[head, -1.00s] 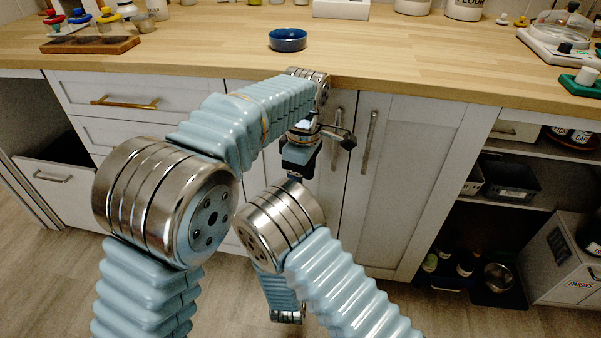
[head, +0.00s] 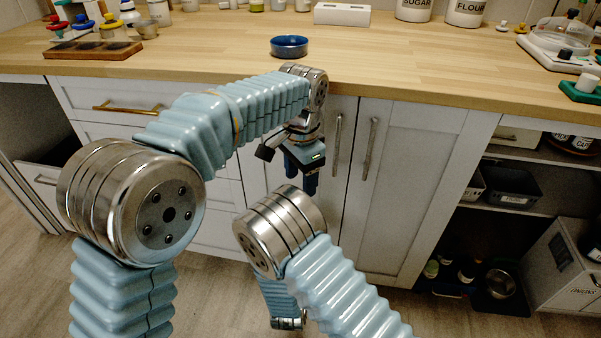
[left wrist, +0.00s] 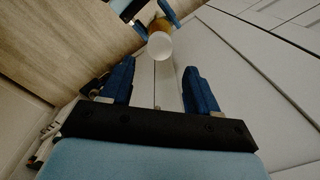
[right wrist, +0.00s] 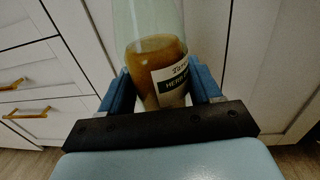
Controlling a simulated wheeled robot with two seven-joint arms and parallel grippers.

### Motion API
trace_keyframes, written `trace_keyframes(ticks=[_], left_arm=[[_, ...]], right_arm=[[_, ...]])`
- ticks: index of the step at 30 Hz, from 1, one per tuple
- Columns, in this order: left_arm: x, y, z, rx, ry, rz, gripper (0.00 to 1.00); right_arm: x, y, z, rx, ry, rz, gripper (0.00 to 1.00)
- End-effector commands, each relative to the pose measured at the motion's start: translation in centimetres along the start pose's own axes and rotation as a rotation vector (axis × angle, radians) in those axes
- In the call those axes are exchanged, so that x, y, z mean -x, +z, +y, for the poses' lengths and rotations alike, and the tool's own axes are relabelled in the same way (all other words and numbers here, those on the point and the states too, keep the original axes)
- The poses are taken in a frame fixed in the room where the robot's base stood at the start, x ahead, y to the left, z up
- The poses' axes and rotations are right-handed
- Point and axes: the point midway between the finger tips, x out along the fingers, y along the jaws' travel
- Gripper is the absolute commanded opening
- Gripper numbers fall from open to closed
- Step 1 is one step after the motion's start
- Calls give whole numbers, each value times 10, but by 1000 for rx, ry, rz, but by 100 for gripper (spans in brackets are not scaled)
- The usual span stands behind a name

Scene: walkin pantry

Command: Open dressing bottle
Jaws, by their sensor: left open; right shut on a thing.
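The dressing bottle (right wrist: 160,68) shows in the right wrist view, clear glass above with brown dressing inside and a white and black label. My right gripper (right wrist: 160,88) is shut on it, one blue finger on each side. In the left wrist view the bottle's round white cap (left wrist: 159,46) faces the camera, beyond the fingertips. My left gripper (left wrist: 157,72) is open and empty, its fingers pointing toward the cap but apart from it. In the head view the left gripper (head: 302,183) points down in front of the cabinet doors.
The wooden counter (head: 400,62) is behind my arms, with a blue bowl (head: 289,46) near its front edge. Cabinet doors with long handles (head: 371,147) stand close behind the left gripper. Open shelves with dark bins (head: 511,187) are at the right.

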Motion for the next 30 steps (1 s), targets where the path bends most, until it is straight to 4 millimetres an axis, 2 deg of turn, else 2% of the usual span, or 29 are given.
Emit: trace_keyframes(ticks=[6, 12, 16, 23, 26, 30], left_arm=[[-36, 1, 1, 0, 2, -5, 60], [-63, 0, 1, 1, 2, -4, 60], [-70, 0, 1, 2, 1, -3, 60], [-71, 0, 0, 2, 1, -2, 60], [-71, 0, 0, 2, 1, -2, 48], [-71, 0, 0, 2, 1, -2, 26]], right_arm=[[0, 1, 0, -1, 0, -2, 0], [0, 1, 0, -1, 0, -2, 0], [0, 1, 0, -1, 0, -2, 0], [0, 1, 0, -1, 0, -2, 0], [0, 1, 0, -1, 0, -2, 0], [0, 1, 0, -1, 0, -2, 0]])
